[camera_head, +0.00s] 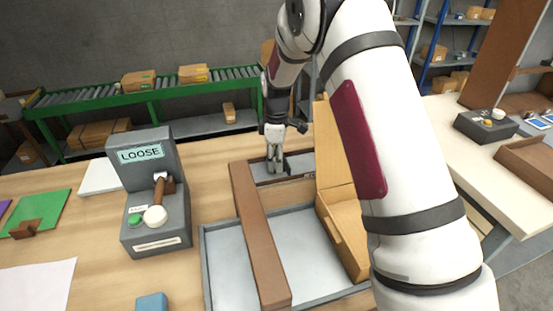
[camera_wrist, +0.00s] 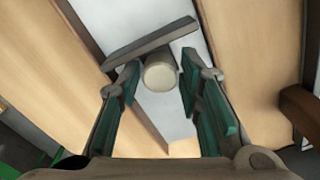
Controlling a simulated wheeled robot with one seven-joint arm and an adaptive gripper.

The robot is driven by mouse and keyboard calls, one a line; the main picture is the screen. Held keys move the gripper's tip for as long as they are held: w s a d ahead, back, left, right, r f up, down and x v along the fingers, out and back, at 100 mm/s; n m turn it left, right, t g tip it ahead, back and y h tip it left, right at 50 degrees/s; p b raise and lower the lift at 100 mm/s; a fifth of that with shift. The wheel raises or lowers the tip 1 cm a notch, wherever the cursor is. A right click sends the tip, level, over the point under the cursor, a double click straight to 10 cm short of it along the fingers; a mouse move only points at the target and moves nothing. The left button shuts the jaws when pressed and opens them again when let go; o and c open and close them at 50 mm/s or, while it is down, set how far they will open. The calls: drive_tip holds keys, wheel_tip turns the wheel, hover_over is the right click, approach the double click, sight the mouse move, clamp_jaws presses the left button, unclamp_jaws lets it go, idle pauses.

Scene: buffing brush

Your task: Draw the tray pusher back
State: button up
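In the wrist view the pusher shows as a grey bar (camera_wrist: 150,42) with a round cream knob (camera_wrist: 160,76) in front of it, over a pale tray floor. My gripper (camera_wrist: 160,92) is open, with its green-padded fingers on either side of the knob. Small gaps seem to show beside the knob; I cannot tell how high the fingertips are above the floor. The pusher is mostly hidden there.
A brown bar (camera_head: 258,235) lies lengthwise over the tray. A tan cardboard box (camera_head: 342,232) stands at its right. A grey control box (camera_head: 157,205) reading LOOSE, with a lever and buttons, stands to the left. A green conveyor (camera_head: 150,95) is behind the table.

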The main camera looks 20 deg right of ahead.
clamp_jaws()
drive_tip(key=a, duration=0.9)
drive_tip(key=shift+a+b, duration=0.15)
drive_tip(key=shift+b, duration=0.2)
unclamp_jaws()
wheel_tip(320, 180, up, 12)
drive_tip(key=shift+r, duration=0.15)
